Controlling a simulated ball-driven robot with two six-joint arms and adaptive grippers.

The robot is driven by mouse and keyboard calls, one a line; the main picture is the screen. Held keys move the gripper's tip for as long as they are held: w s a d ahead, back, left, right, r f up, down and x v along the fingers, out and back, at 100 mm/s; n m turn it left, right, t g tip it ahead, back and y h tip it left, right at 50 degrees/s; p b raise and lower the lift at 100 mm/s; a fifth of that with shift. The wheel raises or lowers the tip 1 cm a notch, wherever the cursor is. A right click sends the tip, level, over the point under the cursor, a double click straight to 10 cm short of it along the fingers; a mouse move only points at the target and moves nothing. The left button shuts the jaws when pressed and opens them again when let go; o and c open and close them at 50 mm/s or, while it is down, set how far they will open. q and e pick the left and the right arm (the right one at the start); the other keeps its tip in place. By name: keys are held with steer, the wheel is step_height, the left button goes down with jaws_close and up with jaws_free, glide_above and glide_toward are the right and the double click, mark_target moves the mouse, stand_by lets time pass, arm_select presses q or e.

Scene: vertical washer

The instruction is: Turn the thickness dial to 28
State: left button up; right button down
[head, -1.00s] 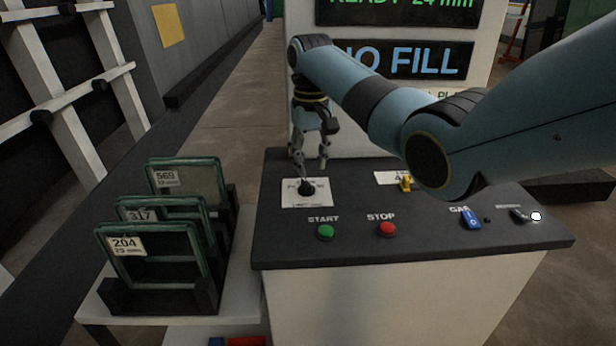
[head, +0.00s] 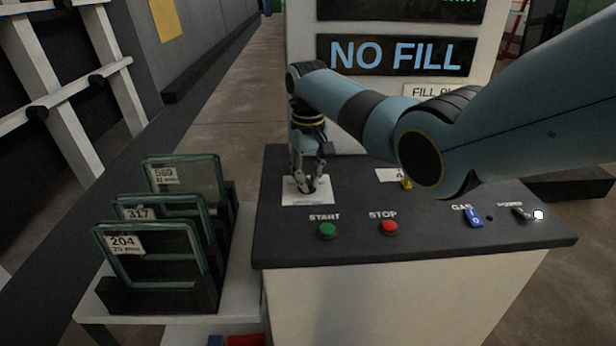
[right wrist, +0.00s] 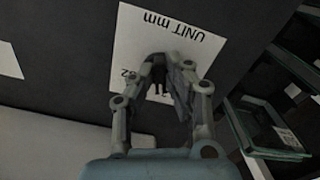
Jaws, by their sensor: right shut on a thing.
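The thickness dial (head: 307,190) is a small dark knob on a white label plate (head: 290,198) at the back left of the dark console top. My right gripper (head: 308,182) points down over the plate with its fingers closed around the dial, hiding most of it. In the right wrist view the fingers (right wrist: 166,80) reach onto the white plate (right wrist: 195,50). "UNIT mm" shows there upside down; most scale numbers are covered, so I cannot read the dial's setting. My left gripper is not in view.
A green START button (head: 327,230) and red STOP button (head: 389,227) sit in front of the plate. A blue GAS switch (head: 474,217) and dark lever (head: 522,212) are at right. Framed glass panes (head: 150,255) stand left. The display (head: 402,55) reads NO FILL.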

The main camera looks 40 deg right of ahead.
steer(key=m+p, duration=0.2)
steer(key=m, duration=0.1)
steer(key=shift+r+p, duration=0.1)
steer(key=shift+p, duration=0.25)
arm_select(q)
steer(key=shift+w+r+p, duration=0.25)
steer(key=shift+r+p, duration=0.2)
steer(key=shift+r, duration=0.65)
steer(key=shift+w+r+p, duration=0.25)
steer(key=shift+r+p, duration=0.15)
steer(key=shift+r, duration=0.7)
arm_select(e)
steer(key=shift+w+a+m, duration=0.1)
steer(key=shift+m, duration=2.2)
steer(key=c, duration=1.4)
jaws_free()
steer(key=shift+o, duration=0.2)
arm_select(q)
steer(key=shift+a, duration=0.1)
